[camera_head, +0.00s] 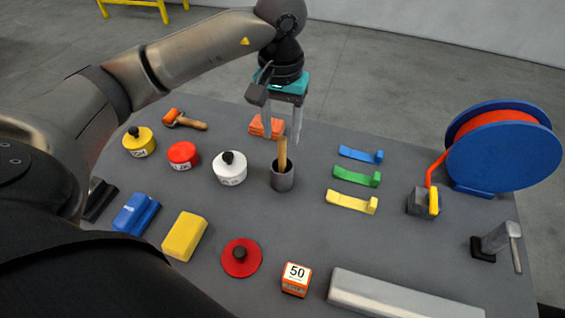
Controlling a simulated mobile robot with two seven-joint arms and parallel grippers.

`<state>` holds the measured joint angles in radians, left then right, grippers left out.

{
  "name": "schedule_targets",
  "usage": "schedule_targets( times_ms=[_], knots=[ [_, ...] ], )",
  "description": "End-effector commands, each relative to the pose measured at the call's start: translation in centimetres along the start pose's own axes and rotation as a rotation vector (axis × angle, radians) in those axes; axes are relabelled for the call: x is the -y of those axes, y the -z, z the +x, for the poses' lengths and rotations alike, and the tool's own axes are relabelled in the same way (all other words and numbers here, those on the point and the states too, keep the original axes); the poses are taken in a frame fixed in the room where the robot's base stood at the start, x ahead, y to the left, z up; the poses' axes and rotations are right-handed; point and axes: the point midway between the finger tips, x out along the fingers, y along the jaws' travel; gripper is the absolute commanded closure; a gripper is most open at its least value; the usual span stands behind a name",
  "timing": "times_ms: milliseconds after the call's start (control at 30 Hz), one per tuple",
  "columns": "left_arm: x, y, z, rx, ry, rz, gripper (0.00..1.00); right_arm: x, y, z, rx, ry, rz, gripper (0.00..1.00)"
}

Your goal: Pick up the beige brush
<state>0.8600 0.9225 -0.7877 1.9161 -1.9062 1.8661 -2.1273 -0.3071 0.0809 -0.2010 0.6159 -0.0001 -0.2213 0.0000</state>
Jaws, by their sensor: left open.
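My right gripper is not in view.
Left of the cup stand white (229,168), red (183,156) and yellow (139,142) pots. An orange block stack (266,126) lies behind. Blue, green (357,177) and yellow hooked pieces lie right. A blue reel (504,150) stands far right. An orange box (296,279) is in front.

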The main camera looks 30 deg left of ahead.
Motion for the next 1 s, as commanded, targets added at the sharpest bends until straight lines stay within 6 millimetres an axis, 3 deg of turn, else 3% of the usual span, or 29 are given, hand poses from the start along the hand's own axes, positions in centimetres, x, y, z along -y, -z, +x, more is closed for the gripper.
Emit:
schedule_targets(
  times_ms=[267, 600, 867, 1000],
  knots=[
    [0.0, 0.1, 2.3, 0.002, -0.001, 0.0, 0.45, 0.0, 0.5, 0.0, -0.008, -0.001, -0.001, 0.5],
    [0.0, 0.4, 6.6, 0.002, -0.001, 0.0, 0.45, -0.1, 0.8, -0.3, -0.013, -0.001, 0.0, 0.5],
    [0.0, 0.5, 6.9, -0.001, -0.001, 0.0, 0.45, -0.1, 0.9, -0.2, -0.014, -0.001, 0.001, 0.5],
    [0.0, 0.5, 6.9, -0.001, -0.001, 0.0, 0.58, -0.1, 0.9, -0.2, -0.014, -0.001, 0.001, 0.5]
  ],
)
